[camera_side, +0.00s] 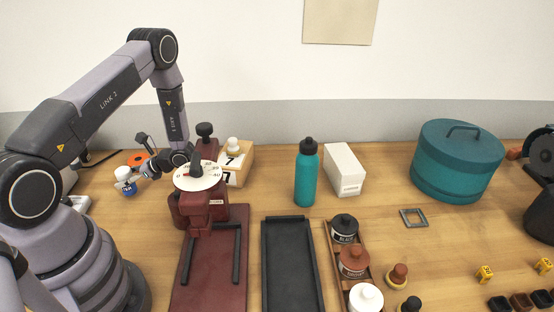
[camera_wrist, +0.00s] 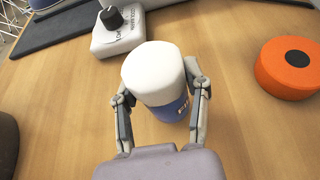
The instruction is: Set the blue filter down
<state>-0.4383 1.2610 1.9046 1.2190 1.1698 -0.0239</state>
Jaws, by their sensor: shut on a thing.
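A short cylinder with a white top and a blue lower part (camera_wrist: 165,108) is between the fingers of my gripper (camera_wrist: 150,76). Some white lettering shows on its blue side, partly cut off from view. It is the only blue-bodied piece that could be the filter. In the side view the same cylinder (camera_side: 123,174) is at the left, at the end of my gripper (camera_side: 133,182), and looks roughly upright. My gripper is shut on it, one finger on each side. I cannot tell whether its base touches the table.
An orange disc (camera_wrist: 290,68) lies right of the cylinder in the wrist view. Bare wood (camera_wrist: 60,85) lies to the left. A dark red press (camera_side: 203,200) stands close by in the side view.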

